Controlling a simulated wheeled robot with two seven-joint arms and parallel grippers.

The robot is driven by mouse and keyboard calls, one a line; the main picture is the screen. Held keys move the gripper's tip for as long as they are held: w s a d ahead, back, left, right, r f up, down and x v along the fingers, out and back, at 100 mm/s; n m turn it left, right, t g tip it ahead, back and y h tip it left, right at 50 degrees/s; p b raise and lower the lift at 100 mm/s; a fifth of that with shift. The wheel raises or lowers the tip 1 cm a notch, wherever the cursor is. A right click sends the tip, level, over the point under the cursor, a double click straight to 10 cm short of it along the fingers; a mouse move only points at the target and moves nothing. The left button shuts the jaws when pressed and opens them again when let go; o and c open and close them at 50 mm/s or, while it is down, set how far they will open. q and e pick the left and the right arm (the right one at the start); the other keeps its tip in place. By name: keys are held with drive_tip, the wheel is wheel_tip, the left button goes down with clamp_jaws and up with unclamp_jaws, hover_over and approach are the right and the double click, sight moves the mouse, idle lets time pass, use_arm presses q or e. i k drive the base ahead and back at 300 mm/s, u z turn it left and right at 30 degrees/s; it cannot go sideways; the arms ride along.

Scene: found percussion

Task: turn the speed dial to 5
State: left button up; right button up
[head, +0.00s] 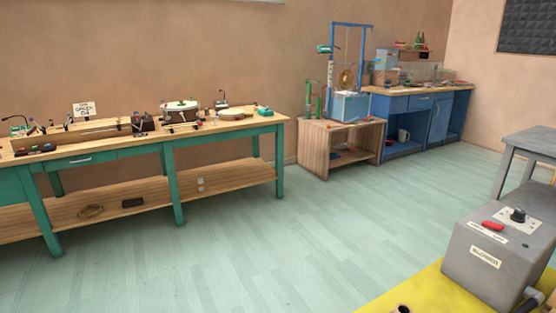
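A black dial knob (517,214) stands on a white scale plate (505,222) on top of a grey box (484,255) at the right edge. The scale marks and the knob's pointer are too small to read, so its setting cannot be told. A red switch or lever (492,226) sits on the same box, left of the knob. A pale label on the box's side is not clearly legible. Neither of my grippers shows in the head view, and nothing visible touches the knob.
The grey box stands on a yellow surface (425,290). A grey table (534,141) stands behind it. A long green workbench (60,153) lines the left wall. A wooden stand (318,151) and blue bench (405,135) are at the back. The middle floor is clear.

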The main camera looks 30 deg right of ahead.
sight(519, 215)
drive_tip(key=z, duration=0.15)
drive_tip(key=i, duration=1.75)
drive_tip(key=z, duration=2.2)
drive_tip(key=i, duration=1.4)
drive_tip(key=z, duration=0.85)
